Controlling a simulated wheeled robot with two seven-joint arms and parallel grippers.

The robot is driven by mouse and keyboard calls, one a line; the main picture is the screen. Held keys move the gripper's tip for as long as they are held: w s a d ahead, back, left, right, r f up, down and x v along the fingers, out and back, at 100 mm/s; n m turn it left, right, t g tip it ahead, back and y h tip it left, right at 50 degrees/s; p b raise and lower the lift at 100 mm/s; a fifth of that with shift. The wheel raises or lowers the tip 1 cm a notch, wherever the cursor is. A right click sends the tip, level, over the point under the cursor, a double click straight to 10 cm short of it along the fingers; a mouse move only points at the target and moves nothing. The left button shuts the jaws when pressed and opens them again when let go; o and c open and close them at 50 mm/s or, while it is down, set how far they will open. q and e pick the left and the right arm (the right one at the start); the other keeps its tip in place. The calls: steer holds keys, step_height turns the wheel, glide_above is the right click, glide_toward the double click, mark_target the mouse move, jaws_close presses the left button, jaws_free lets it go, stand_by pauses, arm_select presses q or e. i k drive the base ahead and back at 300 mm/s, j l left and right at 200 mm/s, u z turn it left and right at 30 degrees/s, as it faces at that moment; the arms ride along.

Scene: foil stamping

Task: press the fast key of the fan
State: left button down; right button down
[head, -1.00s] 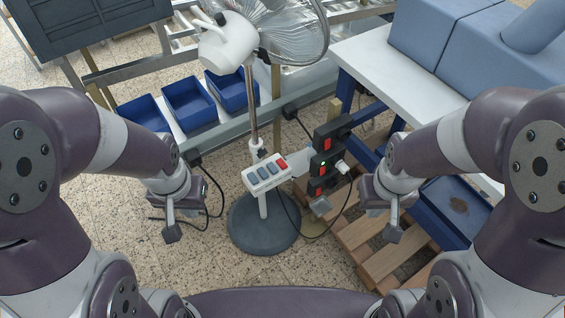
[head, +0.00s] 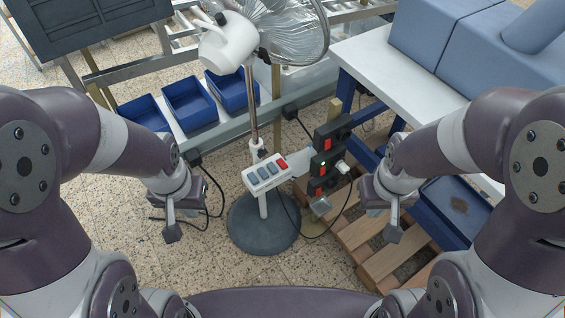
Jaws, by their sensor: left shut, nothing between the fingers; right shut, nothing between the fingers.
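The fan (head: 228,42) stands in the middle, with a white motor housing and a wire cage, on a pole above a round dark base (head: 263,225). Its white key panel (head: 267,174) sits on the pole and carries several grey-blue keys and one red key (head: 281,164). Key labels are too small to read. My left gripper (head: 172,233) is shut and empty, left of the panel and apart from it. My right gripper (head: 387,234) is shut and empty, to the right of the panel and apart from it.
A black power strip (head: 326,160) with red switches and a white plug stands right of the panel, its cable looping down. Blue bins (head: 190,104) are at the back left. A white table (head: 400,75) and a wooden pallet (head: 372,240) are at the right.

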mark_target(252, 177)
steer(key=i+j+u, duration=0.2)
steer(key=i, duration=0.2)
steer(key=i+j+u, duration=0.25)
steer(key=i, duration=0.2)
